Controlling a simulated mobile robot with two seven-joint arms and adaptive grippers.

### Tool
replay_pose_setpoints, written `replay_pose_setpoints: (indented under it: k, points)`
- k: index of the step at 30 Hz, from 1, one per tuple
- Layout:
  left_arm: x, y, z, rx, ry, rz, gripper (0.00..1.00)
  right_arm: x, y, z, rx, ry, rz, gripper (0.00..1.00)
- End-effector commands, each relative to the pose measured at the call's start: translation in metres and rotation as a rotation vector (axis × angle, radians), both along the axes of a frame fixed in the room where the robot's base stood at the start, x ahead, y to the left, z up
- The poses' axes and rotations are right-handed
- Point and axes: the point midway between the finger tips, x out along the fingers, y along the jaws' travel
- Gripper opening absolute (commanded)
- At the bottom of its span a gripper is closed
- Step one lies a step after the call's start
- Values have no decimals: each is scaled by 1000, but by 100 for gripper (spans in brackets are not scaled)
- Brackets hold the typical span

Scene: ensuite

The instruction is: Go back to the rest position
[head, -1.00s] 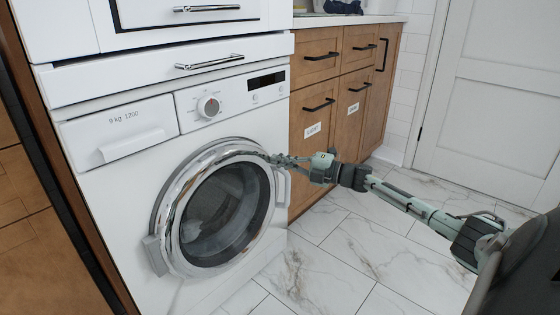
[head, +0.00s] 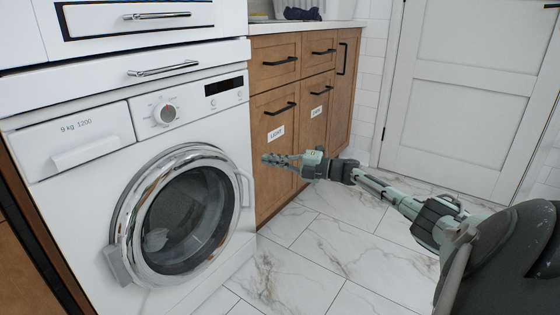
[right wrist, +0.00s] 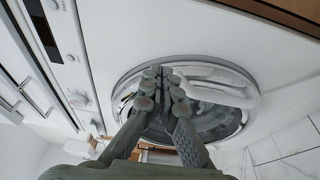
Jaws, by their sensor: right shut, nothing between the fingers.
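My right gripper (head: 268,160) is shut and empty, held out in front of the wooden cabinet, just right of the washing machine's door. In the right wrist view its fingers (right wrist: 162,82) are together, pointing toward the round door. The washing machine (head: 75,155) stands at the left. Its round chrome-rimmed door (head: 125,215) looks closed, and its handle (head: 244,188) is on the right side. The gripper appears apart from the handle in the head view. My left gripper is not in view.
A wooden cabinet (head: 273,98) with black handles and labels stands right of the washer. A white door (head: 462,100) is at the back right. The marble-patterned floor (head: 300,255) is clear. White drawers (head: 150,47) sit above the washer.

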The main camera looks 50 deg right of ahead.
Motion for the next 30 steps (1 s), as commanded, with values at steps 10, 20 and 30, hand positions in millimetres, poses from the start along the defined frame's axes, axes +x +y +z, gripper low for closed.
replay_pose_setpoints:
  k: [10, 20, 30]
  points:
    - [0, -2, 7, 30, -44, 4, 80, -3, -27, 0, 0, 1, 1, 0]
    - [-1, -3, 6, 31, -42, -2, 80, 2, -3, -4, 25, -4, 39, 0]
    - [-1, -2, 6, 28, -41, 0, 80, 0, 222, 2, 316, -89, 348, 0]
